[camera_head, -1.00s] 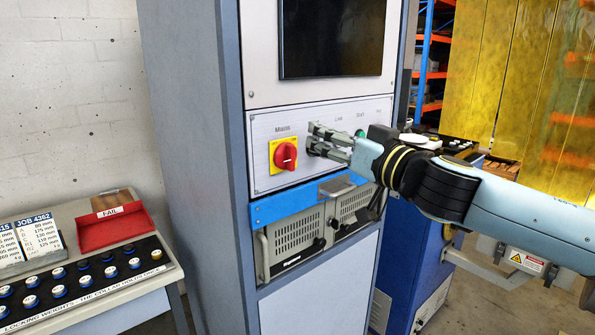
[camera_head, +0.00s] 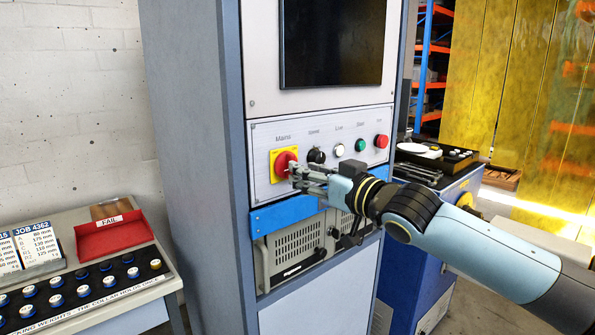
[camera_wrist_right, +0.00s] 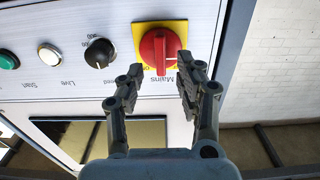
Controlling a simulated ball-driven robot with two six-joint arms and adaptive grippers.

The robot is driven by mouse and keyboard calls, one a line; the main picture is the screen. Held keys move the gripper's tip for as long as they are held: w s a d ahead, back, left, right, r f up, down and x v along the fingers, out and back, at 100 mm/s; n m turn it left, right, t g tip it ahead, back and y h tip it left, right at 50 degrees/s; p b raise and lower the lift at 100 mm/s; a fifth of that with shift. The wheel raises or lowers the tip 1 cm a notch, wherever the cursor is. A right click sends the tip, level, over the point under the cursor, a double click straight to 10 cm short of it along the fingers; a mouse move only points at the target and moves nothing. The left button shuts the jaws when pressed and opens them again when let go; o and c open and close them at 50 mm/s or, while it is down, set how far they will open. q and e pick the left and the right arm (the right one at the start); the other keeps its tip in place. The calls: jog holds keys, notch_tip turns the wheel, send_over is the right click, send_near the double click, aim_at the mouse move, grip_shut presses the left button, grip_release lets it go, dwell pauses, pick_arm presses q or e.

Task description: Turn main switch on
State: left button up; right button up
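The main switch (camera_head: 283,163) is a red rotary knob on a yellow plate, under the label "Mains" on the grey control panel. In the right wrist view, which is upside down, the red knob (camera_wrist_right: 153,50) shows with its grip bar roughly vertical. My right gripper (camera_head: 300,177) is open, with its fingertips close to the knob's lower right side. In the wrist view the fingers (camera_wrist_right: 156,72) stand apart on either side of the bar's line; I cannot tell whether they touch it. My left gripper is out of view.
Right of the switch are a black speed knob (camera_head: 316,155), a white Live lamp (camera_head: 339,150), a green Start button (camera_head: 360,145) and a red button (camera_head: 381,141). A dark screen (camera_head: 330,42) is above. A red FAIL tray (camera_head: 112,238) stands on the left bench.

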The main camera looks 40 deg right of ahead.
jog(key=shift+w+a+b, duration=0.2)
jog(key=shift+w+b, duration=0.35)
jog(key=shift+w, duration=1.15)
jog(key=shift+c, duration=0.2)
grip_shut()
